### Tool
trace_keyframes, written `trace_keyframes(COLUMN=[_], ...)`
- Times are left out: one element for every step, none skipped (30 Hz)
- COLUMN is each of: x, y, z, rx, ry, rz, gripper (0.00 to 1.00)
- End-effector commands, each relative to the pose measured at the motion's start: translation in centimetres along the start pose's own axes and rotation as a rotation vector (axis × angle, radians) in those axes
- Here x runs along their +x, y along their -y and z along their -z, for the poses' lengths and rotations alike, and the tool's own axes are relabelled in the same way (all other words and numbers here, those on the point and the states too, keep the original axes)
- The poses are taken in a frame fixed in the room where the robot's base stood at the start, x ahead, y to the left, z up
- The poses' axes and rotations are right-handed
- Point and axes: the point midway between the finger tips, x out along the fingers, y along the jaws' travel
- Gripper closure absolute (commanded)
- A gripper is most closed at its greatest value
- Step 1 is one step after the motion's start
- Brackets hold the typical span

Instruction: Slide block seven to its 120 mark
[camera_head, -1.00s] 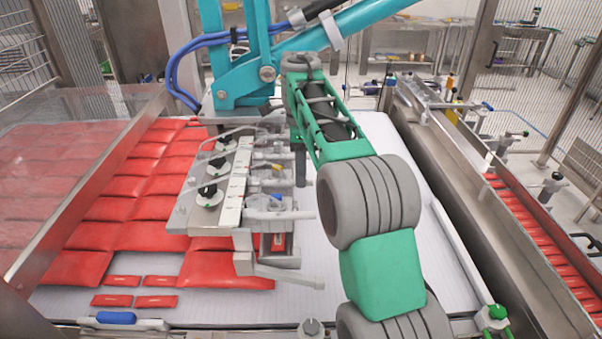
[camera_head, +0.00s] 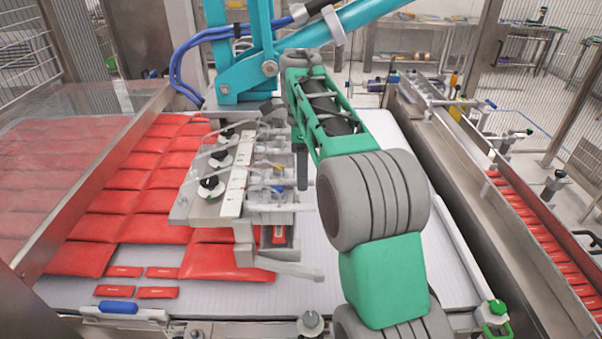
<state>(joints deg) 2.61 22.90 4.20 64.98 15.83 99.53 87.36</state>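The vacuum picker head (camera_head: 225,188) hangs over the conveyor from a teal arm. It carries a row of metal blocks with black knobs (camera_head: 211,186) and a pale scale strip along its top edge. I cannot read the marks or tell which block is number seven. My green and grey arm reaches forward from the bottom of the picture, to the right of the picker head. My gripper is around the far end of this arm, by the head's right side, but its fingers are hidden or too small to make out.
Red packets (camera_head: 150,200) lie in rows on the white conveyor (camera_head: 390,130), left of and under the head. The teal arm (camera_head: 245,75) with blue hoses stands behind. A metal side channel (camera_head: 520,210) with red packets runs along the right. A clear guard (camera_head: 70,150) is at left.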

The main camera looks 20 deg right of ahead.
Motion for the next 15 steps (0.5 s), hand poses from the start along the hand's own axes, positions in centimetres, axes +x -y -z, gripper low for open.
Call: trace_keyframes(x=[0.0,0.0,0.0,0.0,0.0,0.0,0.0,0.0,-0.1,-0.2,-0.5,-0.9,-1.4,-2.0,-2.9], y=[0.0,0.0,0.1,0.1,0.1,0.1,0.1,0.1,0.1,0.1,0.1,0.1,0.1,0.1,0.1], z=[0.0,0.0,0.0,0.0,0.0,0.0,0.0,0.0,0.0,0.0,0.0,0.0,0.0,0.0,0.0], rx=[0.0,0.0,0.0,0.0,0.0,0.0,0.0,0.0,0.0,0.0,0.001,0.001,0.001,0.0,0.0], ry=[0.0,0.0,0.0,0.0,0.0,0.0,0.0,0.0,0.0,0.0,0.001,0.001,0.001,0.002,0.001], rz=[0.001,0.001,0.002,0.002,0.003,0.003,0.003,0.003,0.004,0.004,0.004,0.004,0.005,0.006,0.006], gripper=[0.66,0.64,0.62,0.62,0.62,0.62,0.62,0.62,0.62,0.62,0.62,0.62,0.62,0.62,0.62])
